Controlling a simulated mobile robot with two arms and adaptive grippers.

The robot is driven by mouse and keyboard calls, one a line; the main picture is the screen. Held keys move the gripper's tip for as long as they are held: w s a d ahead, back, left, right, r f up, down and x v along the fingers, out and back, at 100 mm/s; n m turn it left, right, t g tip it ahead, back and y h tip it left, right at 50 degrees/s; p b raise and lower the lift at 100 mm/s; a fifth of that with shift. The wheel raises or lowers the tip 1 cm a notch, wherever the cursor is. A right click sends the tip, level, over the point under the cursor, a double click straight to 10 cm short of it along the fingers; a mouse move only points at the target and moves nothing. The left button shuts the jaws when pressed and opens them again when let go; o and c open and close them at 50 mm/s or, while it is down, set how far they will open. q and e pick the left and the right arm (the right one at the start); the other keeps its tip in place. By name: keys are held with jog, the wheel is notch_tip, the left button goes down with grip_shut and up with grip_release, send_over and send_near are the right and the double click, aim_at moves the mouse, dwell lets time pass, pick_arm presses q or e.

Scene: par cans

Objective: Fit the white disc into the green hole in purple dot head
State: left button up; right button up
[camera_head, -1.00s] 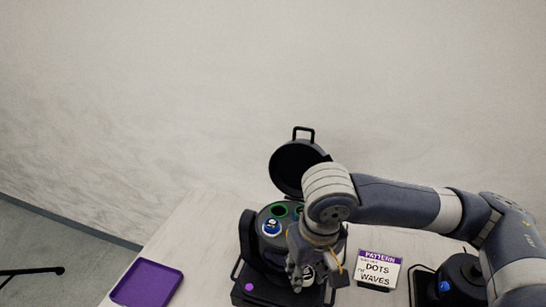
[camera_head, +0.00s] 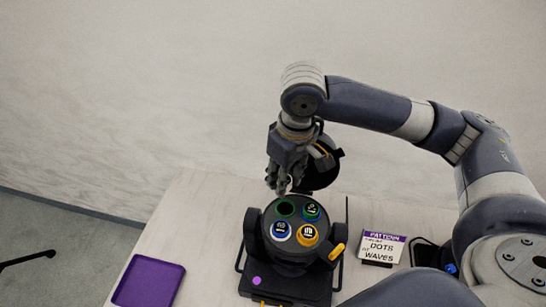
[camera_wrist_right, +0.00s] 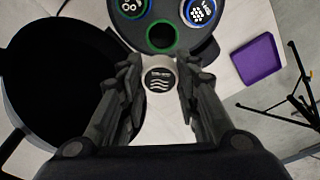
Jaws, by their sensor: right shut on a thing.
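The white disc (camera_wrist_right: 160,79), with a dark face and white wave lines, is between the fingers of my right gripper (camera_wrist_right: 158,88). In the head view my right gripper (camera_head: 277,188) is at the back left of the round black purple dot head (camera_head: 268,257), and hides the disc. The purple dot (camera_head: 257,281) is on its base. The empty green-ringed hole (camera_head: 285,208) is at the back left of the head's face; in the wrist view the green hole (camera_wrist_right: 160,36) lies just beyond the disc, apart from it. My left gripper is out of view.
The other holes hold discs: a green one (camera_head: 311,211), a blue one (camera_head: 281,230) and an orange one (camera_head: 307,234). A purple tray (camera_head: 150,281) lies left, a "DOTS or WAVES" sign (camera_head: 381,248) right.

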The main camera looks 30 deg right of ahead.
jog(key=shift+s+f, duration=0.4)
jog(key=shift+s, duration=0.2)
jog(key=shift+s+f, duration=0.35)
jog(key=shift+s, duration=0.2)
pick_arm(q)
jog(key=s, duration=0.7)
pick_arm(e)
jog(key=shift+w+f, duration=0.1)
jog(key=shift+f, duration=0.75)
jog(key=f, duration=0.2)
jog(key=shift+w+f, duration=0.3)
jog(key=shift+w, duration=0.1)
jog(key=shift+s+f, duration=0.1)
jog(key=shift+s, duration=0.1)
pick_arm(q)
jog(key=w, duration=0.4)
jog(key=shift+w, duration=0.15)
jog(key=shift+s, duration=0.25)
